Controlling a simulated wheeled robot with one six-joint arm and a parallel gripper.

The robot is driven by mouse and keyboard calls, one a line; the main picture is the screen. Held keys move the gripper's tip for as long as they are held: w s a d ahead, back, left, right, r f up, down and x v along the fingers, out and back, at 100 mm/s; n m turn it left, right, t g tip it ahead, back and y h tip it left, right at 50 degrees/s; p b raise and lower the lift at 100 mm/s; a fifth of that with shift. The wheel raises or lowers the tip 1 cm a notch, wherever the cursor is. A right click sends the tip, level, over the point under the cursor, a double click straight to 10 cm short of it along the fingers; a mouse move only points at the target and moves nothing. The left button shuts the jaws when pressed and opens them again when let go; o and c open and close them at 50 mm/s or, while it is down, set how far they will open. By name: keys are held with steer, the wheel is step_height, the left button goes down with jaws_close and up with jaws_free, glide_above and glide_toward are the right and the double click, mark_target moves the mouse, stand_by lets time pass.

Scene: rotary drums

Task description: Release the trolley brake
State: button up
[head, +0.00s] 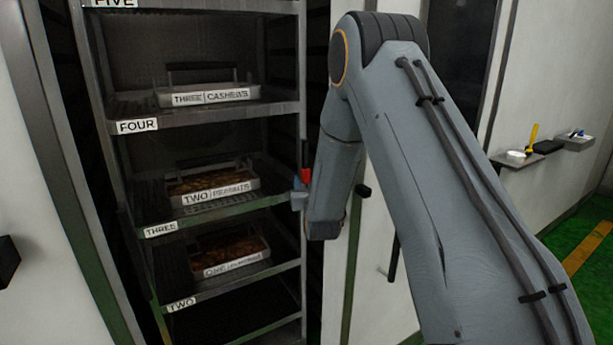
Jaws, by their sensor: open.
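A tall metal rack (205,117) with labelled shelves stands inside a cabinet at the left; it may be the trolley, but I cannot tell for sure. I cannot identify its brake. A small red part (306,176) shows at the rack's right edge, just above my gripper; I cannot tell what it belongs to. My gripper (299,194) is at the end of my grey arm, in front of the rack's right side near the shelf labelled THREE. It is open, small in view and partly hidden by my wrist. I cannot tell whether it touches anything.
Labelled trays, THREE CASHEWS (210,97), TWO (213,193) and ONE (237,264), sit on the shelves. A pale door panel (60,240) is at the left. A wall shelf (530,160) holds small items at the right. Green floor (580,245) shows at far right.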

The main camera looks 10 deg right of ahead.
steer(key=shift+w+d+p, duration=0.1)
steer(key=shift+w+p, duration=0.2)
steer(key=shift+w, duration=1.15)
jaws_close()
